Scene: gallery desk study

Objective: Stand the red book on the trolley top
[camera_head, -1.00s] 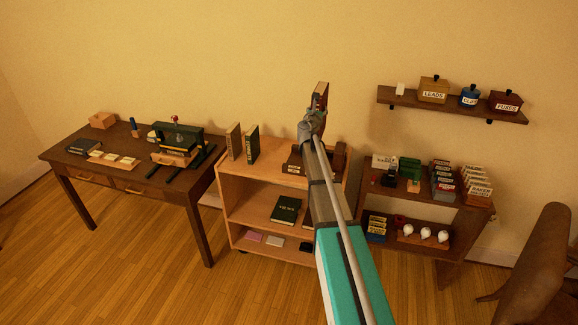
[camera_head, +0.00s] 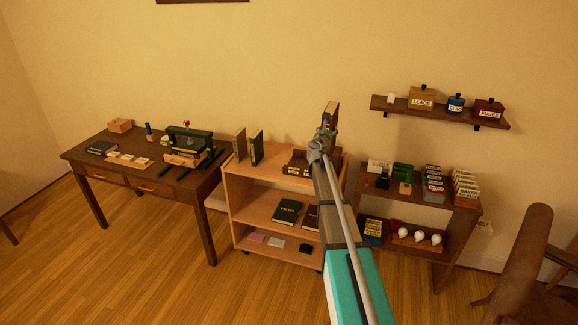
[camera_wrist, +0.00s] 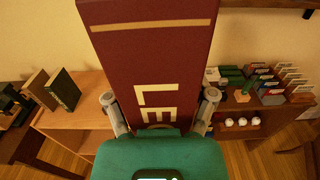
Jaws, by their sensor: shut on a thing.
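My gripper (camera_head: 322,148) is shut on the red book (camera_head: 331,114). In the wrist view the red book (camera_wrist: 150,60) stands up between the fingers, with a gold band and large pale letters, partly hidden below by my gripper (camera_wrist: 158,122). The wooden trolley (camera_head: 240,172) is in the middle of the head view, and the book appears above its right end. Two books, a brown one (camera_head: 239,145) and a dark green one (camera_head: 256,148), stand upright on the left of the trolley top. My arm hides part of the trolley's right side.
A brown holder (camera_head: 297,163) sits on the trolley top's right part. A green book (camera_head: 287,212) and a dark red book (camera_head: 311,217) lie on its middle shelf. A dark desk (camera_head: 80,158) stands left, a low shelf unit (camera_head: 460,207) right, a wall shelf (camera_head: 440,112) above.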

